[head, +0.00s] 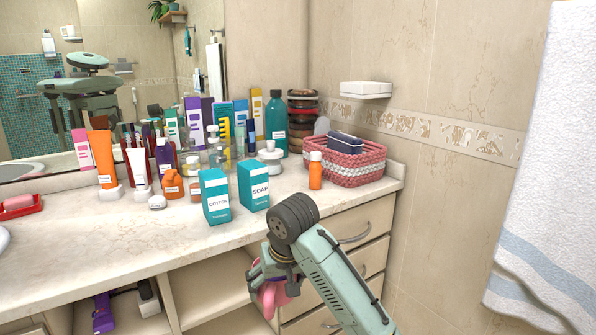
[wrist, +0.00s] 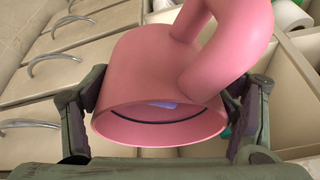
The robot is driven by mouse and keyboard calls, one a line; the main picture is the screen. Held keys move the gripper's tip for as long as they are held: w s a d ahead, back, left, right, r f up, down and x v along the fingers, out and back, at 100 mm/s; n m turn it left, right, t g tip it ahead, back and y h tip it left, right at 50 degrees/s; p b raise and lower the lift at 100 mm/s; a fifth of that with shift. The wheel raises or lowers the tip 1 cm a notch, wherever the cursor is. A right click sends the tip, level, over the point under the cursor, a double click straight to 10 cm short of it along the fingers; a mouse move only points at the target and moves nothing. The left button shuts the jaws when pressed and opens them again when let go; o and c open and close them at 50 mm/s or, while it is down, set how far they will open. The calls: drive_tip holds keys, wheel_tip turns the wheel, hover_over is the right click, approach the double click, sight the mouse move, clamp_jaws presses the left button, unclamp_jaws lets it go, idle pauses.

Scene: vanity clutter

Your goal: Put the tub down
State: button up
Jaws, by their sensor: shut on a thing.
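My gripper (head: 266,277) is shut on a pink tub (head: 272,297), in front of the vanity and below the countertop's front edge. In the wrist view my gripper (wrist: 168,95) has one finger on each side of the pink tub (wrist: 145,70). The tub's round open rim faces the wrist camera, and a thick pink loop curves up from its side. A small bluish patch shows inside the opening. In the head view the arm and gripper hide part of the tub.
The countertop (head: 130,232) has bare room at its front left. Teal cotton (head: 215,200) and soap (head: 254,186) boxes, an orange bottle (head: 315,171) and a woven basket (head: 346,163) stand behind. Open shelves (head: 205,287) and drawers (head: 345,235) lie below.

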wheel_tip(320, 180, down, 12)
drive_tip(key=w+d+m, duration=0.1)
drive_tip(key=d+m, duration=0.1)
drive_tip(key=d, duration=0.1)
drive_tip(key=s+f, duration=0.4)
drive_tip(key=f, duration=0.5)
drive_tip(key=s+d+f, duration=0.1)
drive_tip(key=s+f, duration=0.3)
drive_tip(key=f, duration=0.6)
drive_tip(key=s+f+m+h, duration=0.1)
drive_tip(key=s+f, duration=0.3)
drive_tip(key=f, duration=0.6)
drive_tip(key=shift+d+f, duration=0.25)
drive_tip(key=shift+d, duration=0.15)
drive_tip(key=shift+s, duration=0.1)
